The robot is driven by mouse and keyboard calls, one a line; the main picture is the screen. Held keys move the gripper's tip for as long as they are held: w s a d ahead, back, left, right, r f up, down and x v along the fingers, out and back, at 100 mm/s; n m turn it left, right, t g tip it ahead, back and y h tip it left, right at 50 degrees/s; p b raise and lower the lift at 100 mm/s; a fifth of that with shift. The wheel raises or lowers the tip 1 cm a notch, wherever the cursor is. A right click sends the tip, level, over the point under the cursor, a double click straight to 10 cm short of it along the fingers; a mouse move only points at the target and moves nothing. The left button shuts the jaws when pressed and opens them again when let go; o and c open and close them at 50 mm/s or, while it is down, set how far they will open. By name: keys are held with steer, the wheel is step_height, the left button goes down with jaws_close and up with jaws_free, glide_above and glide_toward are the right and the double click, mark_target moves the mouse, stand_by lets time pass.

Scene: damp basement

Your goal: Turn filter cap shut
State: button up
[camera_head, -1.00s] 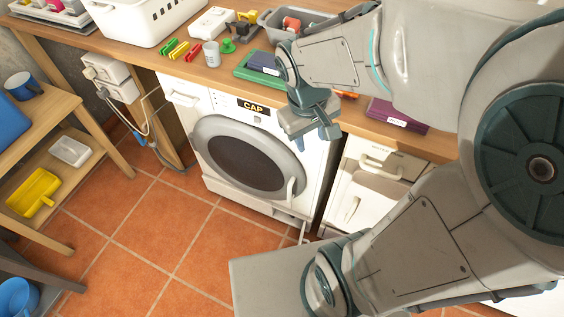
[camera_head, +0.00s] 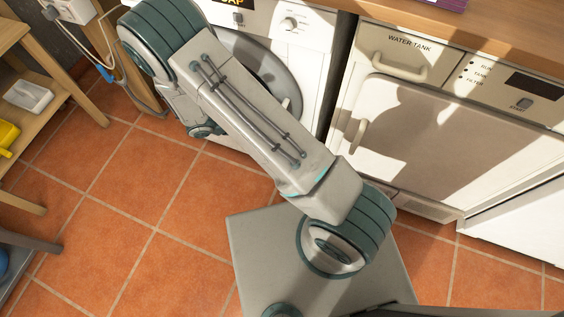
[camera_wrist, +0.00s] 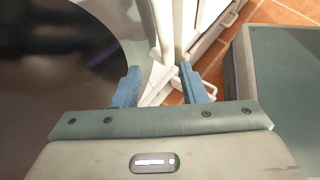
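The washing machine (camera_head: 312,30) stands under the counter, its round door (camera_head: 285,85) partly covered by my arm. Its display (camera_head: 232,8) is partly cut off at the top and shows the end of a word, likely CAP. In the wrist view the dark door glass (camera_wrist: 60,60) fills the left side. My gripper (camera_wrist: 165,88) is open, its two blue fingers apart, in front of the machine's lower part. White parts show beyond and between the fingers; I cannot tell whether they touch. The filter cap cannot be made out. My gripper is hidden in the head view.
A second white appliance (camera_head: 420,130) with a water tank drawer (camera_head: 400,52) stands right of the machine. A wooden shelf (camera_head: 60,85) with a white tray (camera_head: 28,95) is at the left. The tiled floor (camera_head: 140,230) is open in front.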

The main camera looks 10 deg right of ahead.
step_height(320, 180, down, 32)
steer(key=s+a+n+t+b, duration=0.2)
steer(key=n+t+b, duration=0.6)
steer(key=n+b, duration=0.45)
steer(key=shift+n, duration=0.55)
steer(key=shift+f+b+x, duration=0.1)
steer(key=shift+b+x, duration=0.65)
steer(key=shift+x, duration=2.6)
steer(key=shift+f+b+x, duration=0.15)
steer(key=shift+b+x, duration=0.6)
steer(key=shift+x, duration=2.6)
steer(key=shift+s, duration=0.2)
steer(key=shift+c, duration=0.4)
jaws_close()
